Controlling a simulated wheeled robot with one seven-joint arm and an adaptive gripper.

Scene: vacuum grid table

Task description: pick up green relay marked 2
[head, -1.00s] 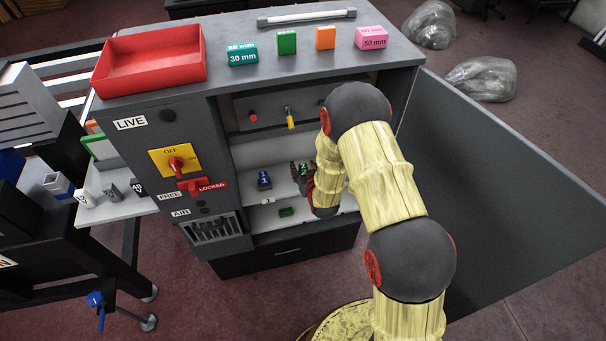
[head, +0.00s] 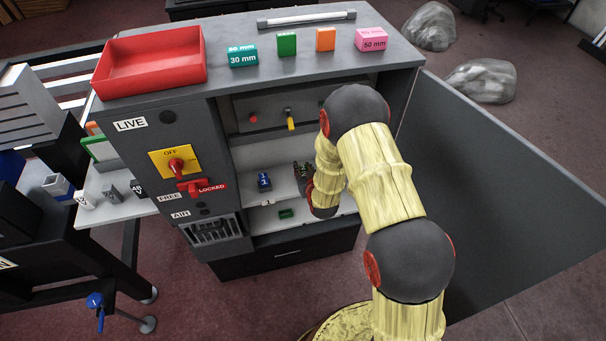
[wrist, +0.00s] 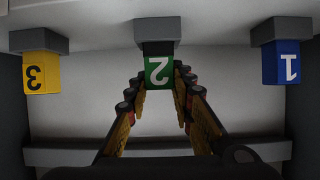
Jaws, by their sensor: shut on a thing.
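In the head view my gripper (head: 305,176) is inside the open cabinet, and the relay is mostly hidden by the fingers.
In the wrist view the yellow relay marked 3 (wrist: 41,75) is at left and the blue relay marked 1 (wrist: 283,65) at right, each at its own socket. A small green block (head: 286,214) lies lower in the cabinet (head: 225,105). The open door (head: 480,200) stands at right.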

